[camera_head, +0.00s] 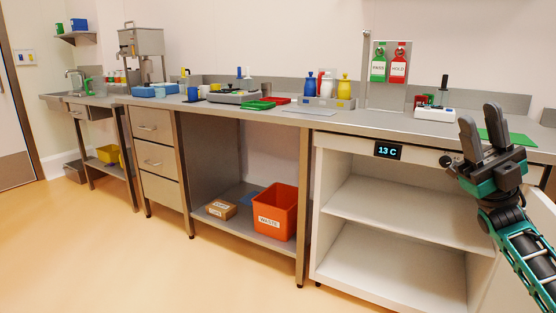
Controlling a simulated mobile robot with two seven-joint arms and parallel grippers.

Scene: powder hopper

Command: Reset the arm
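My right gripper (479,114) is at the right side of the head view, with its dark fingers pointing up. The fingers stand apart with nothing between them, so it is open and empty. Its teal and black arm comes in from the lower right corner. The gripper appears in front of the right end of the long grey counter (350,121) and overlaps the white cabinet below. I cannot tell how far it is from them. My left gripper and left arm are not in view.
A green mat (515,138) and a white device (435,114) are close behind the gripper in the picture. An orange waste bin (275,215) sits on the lower shelf. The floor at left is clear.

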